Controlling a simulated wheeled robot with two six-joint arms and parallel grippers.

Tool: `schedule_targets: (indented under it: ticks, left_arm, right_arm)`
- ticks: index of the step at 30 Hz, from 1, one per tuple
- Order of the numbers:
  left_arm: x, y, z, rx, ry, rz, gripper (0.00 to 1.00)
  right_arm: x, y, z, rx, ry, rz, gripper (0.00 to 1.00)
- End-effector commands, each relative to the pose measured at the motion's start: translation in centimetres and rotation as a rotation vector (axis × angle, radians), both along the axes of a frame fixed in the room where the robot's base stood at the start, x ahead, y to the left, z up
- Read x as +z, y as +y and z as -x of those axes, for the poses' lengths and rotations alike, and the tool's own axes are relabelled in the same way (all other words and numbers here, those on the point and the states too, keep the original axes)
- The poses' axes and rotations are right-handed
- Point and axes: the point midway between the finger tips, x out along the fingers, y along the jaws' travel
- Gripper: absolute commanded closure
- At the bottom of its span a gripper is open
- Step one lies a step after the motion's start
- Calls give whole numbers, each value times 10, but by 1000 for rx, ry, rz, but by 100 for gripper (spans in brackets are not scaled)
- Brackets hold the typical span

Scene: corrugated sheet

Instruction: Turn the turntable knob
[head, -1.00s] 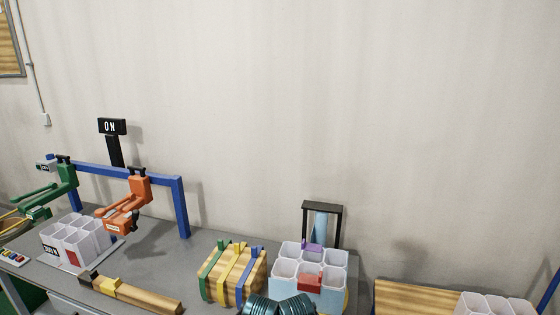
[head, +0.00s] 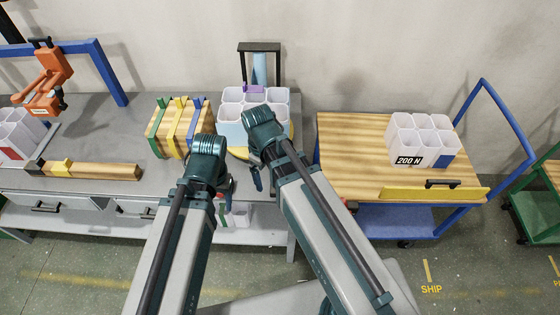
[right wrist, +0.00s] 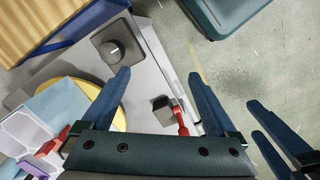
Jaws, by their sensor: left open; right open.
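The round black knob (right wrist: 113,52) sits on a square dark plate near the edge of the grey bench, in the right wrist view. Part of the yellow turntable disc (right wrist: 103,106) shows to its lower left, under a pale blue bin block (right wrist: 62,103). My right gripper (right wrist: 160,75) is open and empty, and the knob lies just past the tip of its left-hand finger in that view. In the head view my right gripper (head: 258,178) is over the bench's front edge, and my arm hides the knob. My left gripper (head: 225,198) is open and empty beside it.
A wooden-topped cart (head: 350,165) stands right of the bench, with white bins (head: 424,135) on it. A strapped wooden block (head: 180,128) and a wooden bar (head: 105,171) are on the bench (head: 105,110). A black block (right wrist: 163,103) with a red part is near the knob.

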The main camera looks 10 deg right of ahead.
Motion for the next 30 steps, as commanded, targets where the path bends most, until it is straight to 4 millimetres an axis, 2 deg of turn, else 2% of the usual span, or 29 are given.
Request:
schedule_targets:
  ticks: [1,3,6,10,15,22,30]
  left_arm:
    - [0,0,0,0,0,0,34]
    - [0,0,0,0,0,0,34]
    - [1,0,0,0,0,0,34]
    - [1,0,0,0,0,0,34]
    - [1,0,0,0,0,0,34]
    - [-1,0,0,0,0,0,34]
    - [-21,0,0,1,0,0,34]
  right_arm:
    - [0,-12,-20,76,3,-13,6]
    - [0,-27,-37,197,4,-28,6]
    - [0,-47,-56,346,2,-47,6]
    - [0,-67,-72,486,-1,-61,6]
    - [0,-78,-79,570,-5,-68,6]
    - [-2,-78,-79,580,-5,-68,6]
    - [-21,-78,-79,579,-5,-68,6]
